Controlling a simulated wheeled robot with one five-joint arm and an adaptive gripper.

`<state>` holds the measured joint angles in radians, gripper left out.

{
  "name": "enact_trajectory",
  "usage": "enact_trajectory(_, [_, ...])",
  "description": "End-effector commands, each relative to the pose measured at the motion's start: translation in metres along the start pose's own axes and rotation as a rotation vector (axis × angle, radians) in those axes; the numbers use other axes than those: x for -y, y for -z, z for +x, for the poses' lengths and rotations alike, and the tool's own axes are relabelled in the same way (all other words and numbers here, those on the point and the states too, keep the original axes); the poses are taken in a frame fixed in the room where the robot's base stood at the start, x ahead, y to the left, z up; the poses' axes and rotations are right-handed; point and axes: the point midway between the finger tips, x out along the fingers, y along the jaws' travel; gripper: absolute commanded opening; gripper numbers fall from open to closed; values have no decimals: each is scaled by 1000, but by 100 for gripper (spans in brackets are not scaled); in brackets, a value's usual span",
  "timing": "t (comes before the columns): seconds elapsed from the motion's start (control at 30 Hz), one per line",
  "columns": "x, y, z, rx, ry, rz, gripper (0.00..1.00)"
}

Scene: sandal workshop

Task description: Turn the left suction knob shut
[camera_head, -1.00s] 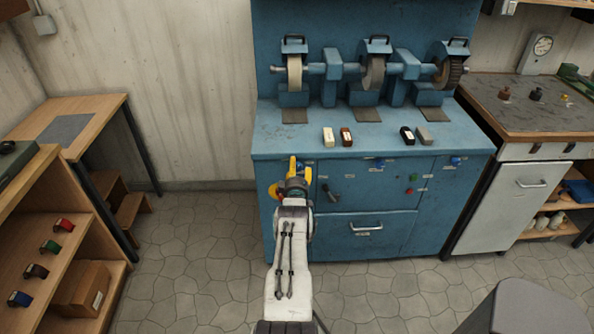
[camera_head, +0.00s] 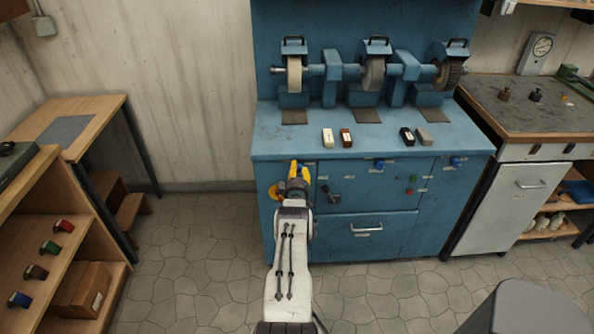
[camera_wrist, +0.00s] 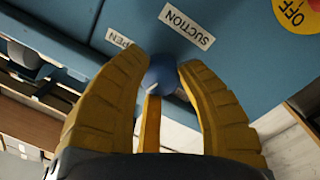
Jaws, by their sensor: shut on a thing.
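The left suction knob (camera_wrist: 163,76) is blue and round, on the blue machine front in the wrist view. It has a small white mark on its lower left side. My gripper (camera_wrist: 163,70) is shut on it, with one yellow finger on each side. A white SUCTION label (camera_wrist: 187,25) sits beyond the knob, and a partly hidden OPEN label (camera_wrist: 121,41) is beside it. In the head view, my gripper (camera_head: 300,170) is at the upper left of the machine front and hides the knob.
The blue grinding machine (camera_head: 270,146) has other blue knobs (camera_head: 380,163) along its front edge, a lever (camera_head: 334,197) and a drawer handle (camera_head: 366,229). A yellow OFF disc (camera_wrist: 297,12) is close by. Shelves stand left; the floor between is clear.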

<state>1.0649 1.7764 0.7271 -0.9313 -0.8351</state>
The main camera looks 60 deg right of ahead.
Motion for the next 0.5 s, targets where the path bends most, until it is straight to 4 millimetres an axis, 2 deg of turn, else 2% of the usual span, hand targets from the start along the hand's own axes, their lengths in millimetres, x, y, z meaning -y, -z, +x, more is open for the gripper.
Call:
enact_trajectory(0.1, [0,2,0,-4,0,0,1])
enact_trajectory(0.5, [5,0,4,-11,-6,-83,2])
